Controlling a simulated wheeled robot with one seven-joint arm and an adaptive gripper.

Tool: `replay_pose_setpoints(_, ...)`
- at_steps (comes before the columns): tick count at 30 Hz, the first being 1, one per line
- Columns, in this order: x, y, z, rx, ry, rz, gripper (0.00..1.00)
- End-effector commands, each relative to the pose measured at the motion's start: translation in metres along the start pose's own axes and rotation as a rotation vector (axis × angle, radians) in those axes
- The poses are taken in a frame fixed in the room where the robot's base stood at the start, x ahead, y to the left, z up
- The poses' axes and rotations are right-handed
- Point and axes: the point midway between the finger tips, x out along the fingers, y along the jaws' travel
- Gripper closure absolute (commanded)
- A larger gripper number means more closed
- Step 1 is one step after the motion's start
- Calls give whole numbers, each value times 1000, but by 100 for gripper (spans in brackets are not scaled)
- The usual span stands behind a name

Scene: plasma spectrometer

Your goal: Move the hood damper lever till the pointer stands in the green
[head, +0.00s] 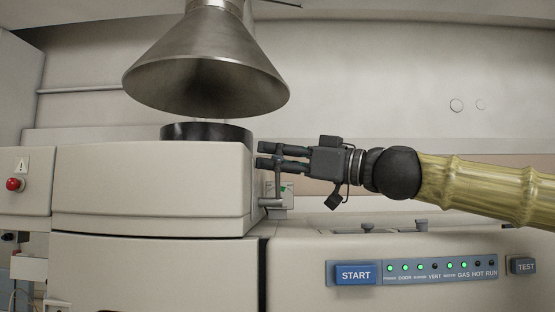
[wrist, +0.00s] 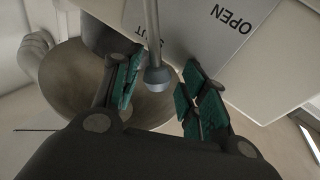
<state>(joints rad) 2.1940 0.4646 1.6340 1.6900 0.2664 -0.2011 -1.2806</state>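The damper lever is a thin grey rod with a rounded knob (wrist: 156,78). In the head view the rod (head: 278,182) stands roughly upright at the right side of the beige cabinet. My gripper (head: 268,155) reaches in from the right at the lever's upper end. In the wrist view my gripper (wrist: 162,90) is open, with teal pads either side of the knob and gaps showing on both sides. A pale plate (wrist: 215,35) behind the lever reads OPEN, with another word partly hidden.
A metal hood cone (head: 205,65) hangs above a black ring (head: 190,132) on the beige cabinet (head: 150,190), left of my gripper. Below right is a panel with a blue START button (head: 355,272) and lit green lamps. A red button (head: 13,184) sits far left.

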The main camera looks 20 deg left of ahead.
Motion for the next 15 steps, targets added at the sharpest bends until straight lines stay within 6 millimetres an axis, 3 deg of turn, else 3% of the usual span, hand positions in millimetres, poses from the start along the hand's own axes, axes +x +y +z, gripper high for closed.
replay_pose_setpoints(15,0,2,1,-1,0,3,55)
